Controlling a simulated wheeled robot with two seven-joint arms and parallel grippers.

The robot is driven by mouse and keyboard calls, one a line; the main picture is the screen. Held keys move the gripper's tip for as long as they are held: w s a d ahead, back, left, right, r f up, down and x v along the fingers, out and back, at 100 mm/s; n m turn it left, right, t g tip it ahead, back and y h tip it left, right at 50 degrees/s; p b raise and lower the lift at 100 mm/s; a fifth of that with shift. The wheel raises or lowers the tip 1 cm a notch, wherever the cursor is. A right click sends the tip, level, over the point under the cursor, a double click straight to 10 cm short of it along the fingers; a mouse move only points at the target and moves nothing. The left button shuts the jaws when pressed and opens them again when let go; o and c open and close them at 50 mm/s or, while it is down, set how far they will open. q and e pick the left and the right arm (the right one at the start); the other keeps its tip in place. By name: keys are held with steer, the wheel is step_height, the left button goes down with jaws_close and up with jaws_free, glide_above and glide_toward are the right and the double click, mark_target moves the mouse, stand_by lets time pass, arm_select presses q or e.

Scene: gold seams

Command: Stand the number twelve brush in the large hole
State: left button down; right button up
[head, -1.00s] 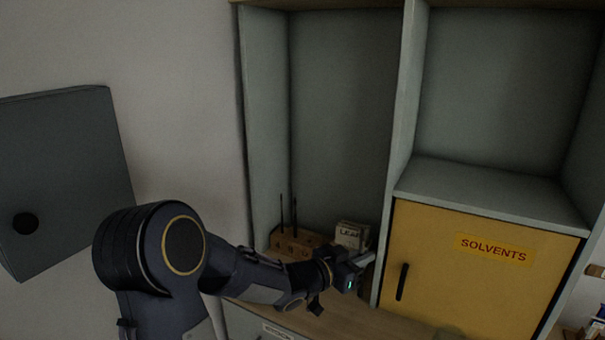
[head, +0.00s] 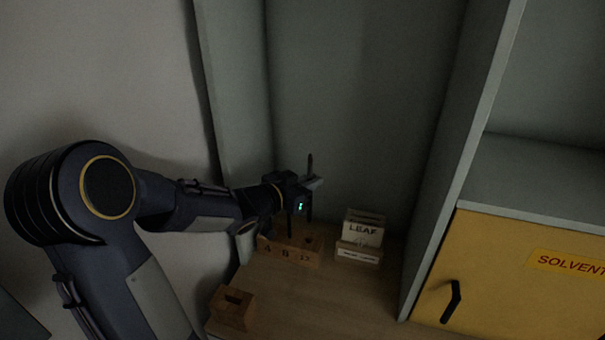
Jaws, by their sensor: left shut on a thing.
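A wooden brush block (head: 292,255) with several marks on its front stands on the bench at the back left of the cupboard bay. A dark hole (head: 309,240) shows in the right end of its top. My left gripper (head: 313,184) is shut on a thin dark brush (head: 310,163), held upright above the right end of the block. The brush's lower end seems to hang just above the hole, apart from it. Another thin dark brush (head: 290,226) stands in the block to the left, its upper part behind my gripper. No number on the held brush is readable. My right gripper is out of view.
A white box marked LEAF (head: 363,229) in a wooden holder stands right of the block. A small wooden block with a square opening (head: 232,308) sits at the front left. The bench top (head: 330,300) between is clear. The yellow solvents door (head: 530,285) is at the right.

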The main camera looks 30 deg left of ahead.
mark_target(308, 217)
arm_select(q)
step_height(308, 217, down, 6)
steer(key=b, duration=0.5)
steer(key=shift+r, duration=0.25)
steer(key=shift+s+f+b, duration=0.15)
steer(key=shift+f+b, duration=0.25)
steer(key=shift+f, duration=0.15)
stand_by(1.8)
steer(key=shift+f+b, duration=0.45)
steer(key=shift+f, duration=0.25)
steer(key=shift+f+b, duration=1.3)
steer(key=shift+f, duration=0.15)
